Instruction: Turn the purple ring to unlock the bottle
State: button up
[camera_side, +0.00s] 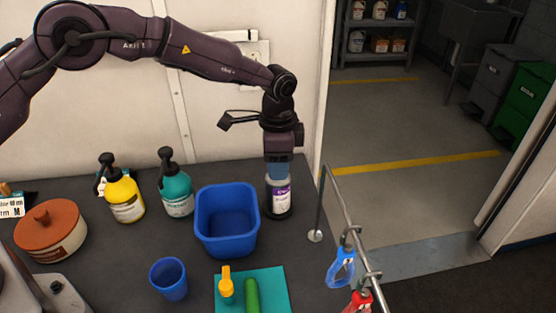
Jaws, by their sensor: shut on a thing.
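A dark bottle (279,206) with a white and purple label stands upright on the dark counter, just right of the blue bin. My gripper (279,174) points straight down over it, its blue lower end closed around the bottle's top. The bottle's neck and top are hidden by my gripper. I cannot make out the purple ring; the only purple I see is on the label.
A blue bin (227,247) stands close left of the bottle. Yellow (125,199) and teal (177,194) pump bottles stand further left. A metal rail (343,215) with hanging clips runs to the right. A blue cup (168,280) and a teal mat (273,280) are in front.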

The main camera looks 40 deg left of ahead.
jog(key=n, duration=0.5)
jog(key=shift+r+n, duration=0.1)
jog(key=shift+n, duration=0.3)
jog(key=n, duration=0.4)
jog(key=shift+n, duration=0.3)
jog(key=o, duration=0.9)
jog(key=shift+o, duration=0.2)
notch_tip(320, 180, up, 13)
